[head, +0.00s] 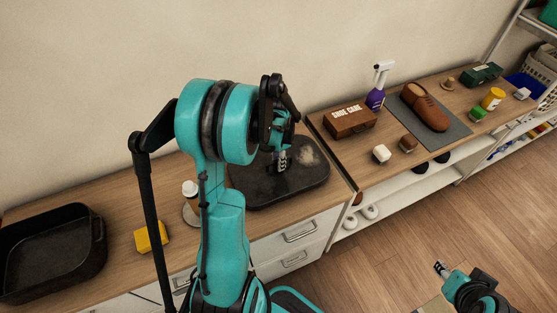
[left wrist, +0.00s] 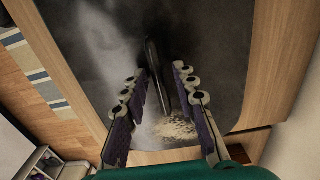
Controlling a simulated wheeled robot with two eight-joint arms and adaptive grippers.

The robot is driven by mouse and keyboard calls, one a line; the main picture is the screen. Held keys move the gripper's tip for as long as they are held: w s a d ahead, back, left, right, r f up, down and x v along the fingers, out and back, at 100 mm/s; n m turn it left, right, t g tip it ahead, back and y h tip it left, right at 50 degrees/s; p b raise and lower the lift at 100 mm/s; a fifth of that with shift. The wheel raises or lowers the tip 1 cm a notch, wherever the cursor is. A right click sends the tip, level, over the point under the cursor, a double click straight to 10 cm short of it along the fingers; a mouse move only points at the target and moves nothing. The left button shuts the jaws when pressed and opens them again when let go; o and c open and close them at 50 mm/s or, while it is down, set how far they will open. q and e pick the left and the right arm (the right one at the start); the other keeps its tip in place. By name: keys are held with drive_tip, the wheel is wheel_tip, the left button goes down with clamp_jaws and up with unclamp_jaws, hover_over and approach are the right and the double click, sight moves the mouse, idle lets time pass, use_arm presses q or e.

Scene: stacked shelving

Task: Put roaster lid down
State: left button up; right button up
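The roaster lid (head: 307,182) is a dark, rounded rectangular plate with a pale worn patch. It lies flat at the right end of the wooden counter, partly hidden by my left arm. My left gripper (head: 283,160) is just above it. In the left wrist view the lid (left wrist: 215,55) fills the middle, and its dark handle (left wrist: 154,65) stands up between the parted fingers of my left gripper (left wrist: 160,90). Gaps show beside the handle. The dark roaster pan (head: 52,252) stands at the far left. My right gripper (head: 441,268) is low at the right, its fingers too small to judge.
A yellow block (head: 151,237) and a white-capped item (head: 190,190) are on the counter (head: 120,212) between pan and lid. The right-hand table holds a shoe-care box (head: 350,120), a purple spray bottle (head: 376,98) and a brown shoe (head: 425,108).

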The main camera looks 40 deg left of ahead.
use_arm(q)
wheel_tip(320, 180, up, 12)
drive_tip(key=p, duration=0.3)
drive_tip(key=s+d+r+n+t, duration=0.2)
drive_tip(key=s+d, duration=0.3)
drive_tip(key=d, duration=0.5)
drive_tip(key=s+d+r+n+t, duration=0.3)
drive_tip(key=s+d+r+t, duration=0.1)
drive_tip(key=d, duration=0.6)
drive_tip(key=shift+s+r+n+t, duration=0.2)
drive_tip(key=shift+s+n+t, duration=0.1)
drive_tip(key=shift+s+t, duration=0.25)
use_arm(e)
wheel_tip(320, 180, up, 3)
drive_tip(key=shift+r, duration=0.1)
use_arm(q)
drive_tip(key=shift+w+d, duration=0.1)
use_arm(e)
wheel_tip(320, 180, down, 8)
drive_tip(key=b, duration=0.8)
drive_tip(key=shift+r, duration=0.2)
drive_tip(key=shift+c, duration=0.5)
use_arm(q)
wheel_tip(320, 180, down, 8)
drive_tip(key=shift+r, duration=0.2)
use_arm(e)
drive_tip(key=shift+a, duration=0.1)
drive_tip(key=shift+c, duration=0.2)
